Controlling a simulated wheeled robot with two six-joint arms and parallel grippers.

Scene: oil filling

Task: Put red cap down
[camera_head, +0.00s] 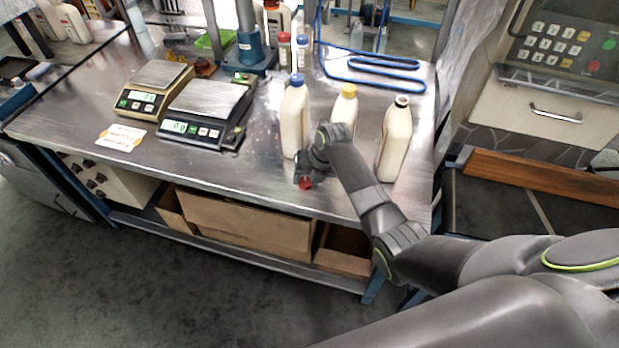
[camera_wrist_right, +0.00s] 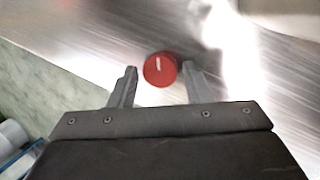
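The small red cap (camera_head: 305,183) is near the front edge of the metal table, just below my right gripper (camera_head: 306,172). In the right wrist view the red cap (camera_wrist_right: 160,69) is between the fingertips of my right gripper (camera_wrist_right: 159,72). A gap shows between the left finger and the cap, and the right finger is close to it, so the fingers look open around it. Whether the cap touches the tabletop is hard to tell. My left gripper is not in view.
A blue-capped bottle (camera_head: 295,115) and a yellow-capped bottle (camera_head: 343,108) stand behind my right gripper. Two scales (camera_head: 155,88) (camera_head: 205,112) are at the left. A blue rack (camera_head: 375,68) lies at the back right. The table front (camera_head: 225,170) left of the gripper is clear.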

